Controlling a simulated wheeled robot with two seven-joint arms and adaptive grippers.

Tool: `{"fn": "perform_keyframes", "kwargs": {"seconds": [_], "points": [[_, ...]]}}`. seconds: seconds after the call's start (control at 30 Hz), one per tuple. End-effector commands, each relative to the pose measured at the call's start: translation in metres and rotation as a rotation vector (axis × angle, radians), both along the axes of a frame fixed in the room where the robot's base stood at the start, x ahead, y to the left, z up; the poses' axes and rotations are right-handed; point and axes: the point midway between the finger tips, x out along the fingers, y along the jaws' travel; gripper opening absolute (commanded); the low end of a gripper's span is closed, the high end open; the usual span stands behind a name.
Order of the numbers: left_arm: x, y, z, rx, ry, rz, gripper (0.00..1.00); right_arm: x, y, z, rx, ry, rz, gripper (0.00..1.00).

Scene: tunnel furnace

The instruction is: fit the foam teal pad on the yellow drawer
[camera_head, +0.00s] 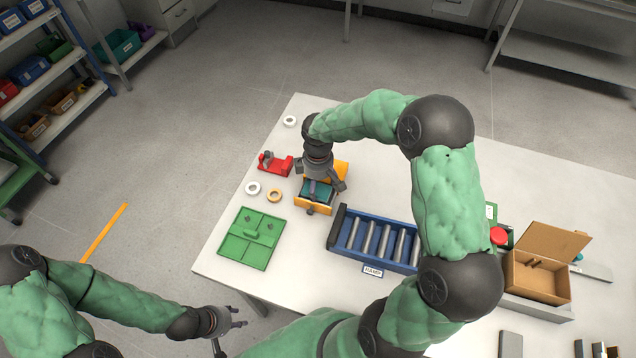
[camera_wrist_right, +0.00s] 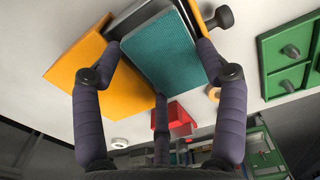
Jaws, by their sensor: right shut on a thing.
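The foam teal pad (camera_wrist_right: 160,48) is a flat teal slab between the fingers of my right gripper (camera_wrist_right: 162,50), which is shut on it. In the head view the teal pad (camera_head: 326,192) sits at the opening of the yellow drawer (camera_head: 317,208), below my right gripper (camera_head: 321,186). The yellow body (camera_wrist_right: 88,72) stands beside the pad in the wrist view; whether the pad rests fully on the drawer floor I cannot tell. My left gripper (camera_head: 238,318) is empty, its fingers apart, off the table's front left edge.
A red holder (camera_head: 274,164) and white and orange rings (camera_head: 253,188) lie left of the drawer. A green tray (camera_head: 251,238) is at front left, a blue roller ramp (camera_head: 376,242) to the right. A cardboard box (camera_head: 540,272) stands further right.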

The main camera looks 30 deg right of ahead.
Motion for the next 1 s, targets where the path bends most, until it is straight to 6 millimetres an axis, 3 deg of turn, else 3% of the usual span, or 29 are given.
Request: {"fn": "perform_keyframes", "kwargs": {"seconds": [0.4, 0.43, 0.5, 1.0], "points": [[0.0000, 0.0000, -0.0016, 0.000, 0.000, 0.000, 0.40, -0.0001, -0.0001, -0.0026, 0.000, 0.000, 0.000, 0.62], [0.0000, 0.0000, -0.0016, 0.000, 0.000, 0.000, 0.40, -0.0001, -0.0001, -0.0026, 0.000, 0.000, 0.000, 0.81], [0.0000, 0.0000, -0.0016, 0.000, 0.000, 0.000, 0.40, -0.0001, 0.0000, -0.0026, 0.000, 0.000, 0.000, 1.00], [0.0000, 0.0000, -0.0016, 0.000, 0.000, 0.000, 0.40, -0.0001, 0.0001, -0.0026, 0.000, 0.000, 0.000, 1.00]]}}
